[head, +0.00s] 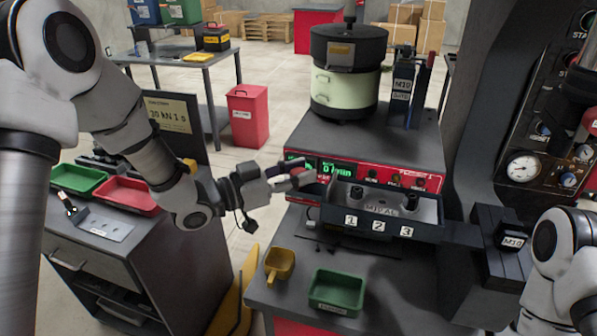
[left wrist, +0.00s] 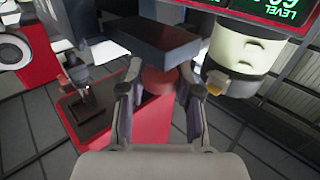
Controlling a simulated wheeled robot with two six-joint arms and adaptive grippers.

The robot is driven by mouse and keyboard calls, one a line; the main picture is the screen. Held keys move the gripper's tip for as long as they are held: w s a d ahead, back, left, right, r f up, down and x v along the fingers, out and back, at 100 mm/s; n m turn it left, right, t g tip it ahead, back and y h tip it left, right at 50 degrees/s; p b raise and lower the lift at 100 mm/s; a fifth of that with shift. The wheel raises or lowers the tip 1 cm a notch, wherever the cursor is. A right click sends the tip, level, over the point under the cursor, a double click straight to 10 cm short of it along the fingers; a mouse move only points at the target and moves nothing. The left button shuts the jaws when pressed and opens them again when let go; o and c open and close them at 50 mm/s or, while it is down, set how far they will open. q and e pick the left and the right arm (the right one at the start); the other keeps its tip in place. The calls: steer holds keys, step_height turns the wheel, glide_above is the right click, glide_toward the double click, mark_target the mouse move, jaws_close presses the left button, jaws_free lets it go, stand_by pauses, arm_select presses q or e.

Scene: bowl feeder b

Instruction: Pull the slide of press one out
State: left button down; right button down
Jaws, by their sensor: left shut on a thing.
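My left gripper (head: 292,180) is at the middle of the head view, in front of the red feeder control panel. In the left wrist view its two fingers (left wrist: 158,88) are closed on a red rounded part (left wrist: 160,76), with a dark block (left wrist: 150,38) just beyond it. I cannot tell whether the red part is fixed to the block, or whether this is the slide. The dark press frame (head: 462,140) stands at the right, with a dark block marked M10 (head: 510,241) low beside it. My right forearm shows at the lower right; its gripper is out of view.
A dark tray marked 1, 2, 3 (head: 380,226) is right of my left gripper. The bowl feeder (head: 346,85) stands behind it. A green bin (head: 337,291) and a yellow scoop (head: 279,265) are on the near bench. Red and green trays lie left.

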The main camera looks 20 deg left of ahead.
arm_select(q)
steer(key=c, duration=0.8)
jaws_free()
steer(key=shift+w+a+r, duration=0.1)
steer(key=shift+a+r, duration=0.05)
steer(key=shift+a, duration=0.2)
steer(key=shift+s+a, duration=0.35)
steer(key=shift+s, duration=0.1)
steer(key=v, duration=1.1)
steer(key=shift+w, duration=0.1)
